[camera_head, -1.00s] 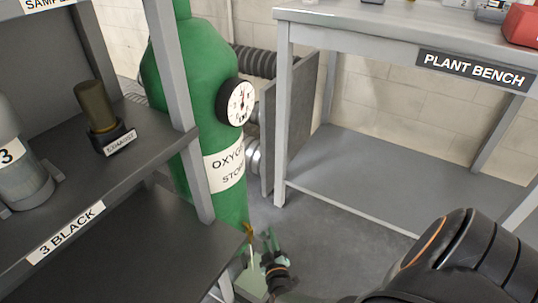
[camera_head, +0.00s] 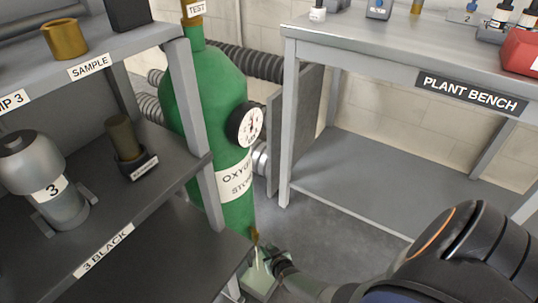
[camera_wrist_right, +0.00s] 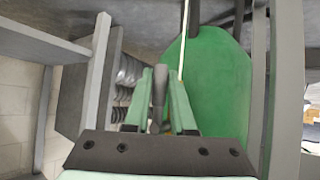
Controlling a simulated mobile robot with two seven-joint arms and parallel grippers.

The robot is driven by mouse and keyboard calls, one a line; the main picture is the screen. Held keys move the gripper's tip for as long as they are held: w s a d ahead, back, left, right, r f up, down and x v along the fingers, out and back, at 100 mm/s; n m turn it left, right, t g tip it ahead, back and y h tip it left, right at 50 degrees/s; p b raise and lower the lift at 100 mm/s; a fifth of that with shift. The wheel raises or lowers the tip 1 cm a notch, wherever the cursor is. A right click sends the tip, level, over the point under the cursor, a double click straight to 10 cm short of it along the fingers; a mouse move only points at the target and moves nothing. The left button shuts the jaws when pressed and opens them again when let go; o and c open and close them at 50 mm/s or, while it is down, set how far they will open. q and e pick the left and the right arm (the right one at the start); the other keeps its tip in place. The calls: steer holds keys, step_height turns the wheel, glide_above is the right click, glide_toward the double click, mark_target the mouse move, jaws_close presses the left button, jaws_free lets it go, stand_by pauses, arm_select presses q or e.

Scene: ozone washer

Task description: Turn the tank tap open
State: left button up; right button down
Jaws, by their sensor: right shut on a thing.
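The green oxygen tank (camera_head: 205,95) stands behind the shelf's right post, with a round white-faced gauge (camera_head: 249,124) on its side. A small brass-coloured piece of the tank tap (camera_head: 255,236) shows low at the tank's right side. My right gripper (camera_head: 258,258) is down at the tap, its green fingers partly hidden by the view angle. In the right wrist view my gripper's fingers (camera_wrist_right: 161,100) are closed around a grey bar-like handle (camera_wrist_right: 159,88), in front of the green tank (camera_wrist_right: 215,80). Most of the tap body is hidden. My left gripper is out of view.
A dark shelf (camera_head: 170,185) with a grey pump marked 3 (camera_head: 42,180) stands close at the left. The plant bench (camera_head: 390,60) stands at the right, its leg (camera_head: 286,120) near the tank. Corrugated hoses (camera_head: 250,62) run behind the tank. Some floor between is clear.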

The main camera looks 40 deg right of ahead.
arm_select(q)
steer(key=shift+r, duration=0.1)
arm_select(e)
steer(key=shift+a+y, duration=0.15)
steer(key=shift+y, duration=0.15)
steer(key=c, duration=0.8)
jaws_free()
steer(key=shift+o, duration=0.2)
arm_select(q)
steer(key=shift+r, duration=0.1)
